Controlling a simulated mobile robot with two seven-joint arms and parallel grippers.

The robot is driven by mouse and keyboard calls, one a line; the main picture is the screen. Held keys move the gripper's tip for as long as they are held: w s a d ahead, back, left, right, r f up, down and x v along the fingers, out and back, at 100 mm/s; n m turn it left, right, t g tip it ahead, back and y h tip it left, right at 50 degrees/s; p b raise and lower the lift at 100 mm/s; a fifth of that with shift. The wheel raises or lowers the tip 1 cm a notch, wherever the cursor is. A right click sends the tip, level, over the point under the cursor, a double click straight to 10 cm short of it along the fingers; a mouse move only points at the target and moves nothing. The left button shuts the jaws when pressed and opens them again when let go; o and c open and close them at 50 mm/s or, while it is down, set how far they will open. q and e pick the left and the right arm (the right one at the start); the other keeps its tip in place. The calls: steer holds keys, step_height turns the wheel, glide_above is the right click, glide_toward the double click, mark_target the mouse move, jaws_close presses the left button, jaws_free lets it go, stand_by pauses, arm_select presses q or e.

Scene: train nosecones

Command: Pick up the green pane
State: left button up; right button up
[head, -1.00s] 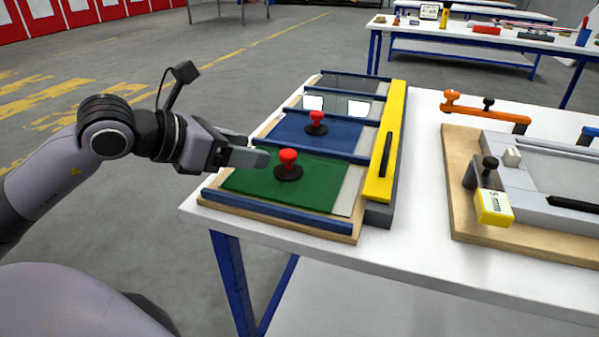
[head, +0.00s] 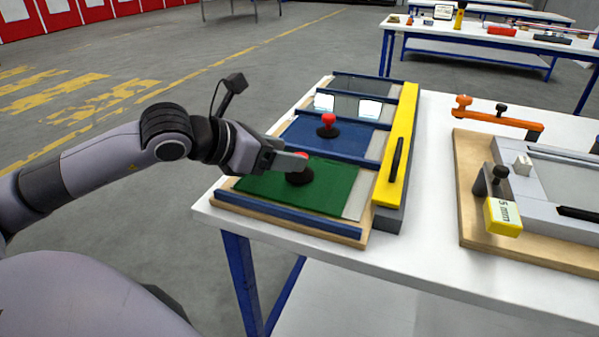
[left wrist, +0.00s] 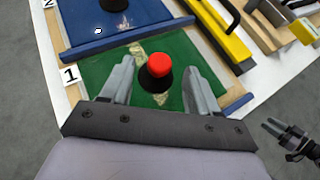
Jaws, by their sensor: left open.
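The green pane (head: 330,187) lies flat in the front slot of the wooden rack on the table. A red knob on a black base (head: 299,177) stands on it, partly hidden by my left gripper (head: 300,162) in the head view. In the left wrist view, the knob (left wrist: 158,78) stands between the two open fingers of my left gripper (left wrist: 160,82), with a gap on each side. The green pane (left wrist: 98,67) shows beneath. What looks like my right gripper (left wrist: 275,130) is small at the right edge of the left wrist view; its jaws are unclear.
A blue pane (head: 305,132) with its own red knob lies behind the green one. A yellow bar with a black handle (head: 397,150) runs along the rack's right side. A fixture with a yellow "5 mm" block (head: 502,216) stands to the right.

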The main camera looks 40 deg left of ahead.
arm_select(q)
steer(key=shift+x, duration=1.05)
jaws_close()
stand_by(0.7)
steer(key=shift+r+p, duration=0.1)
steer(key=shift+p, duration=0.2)
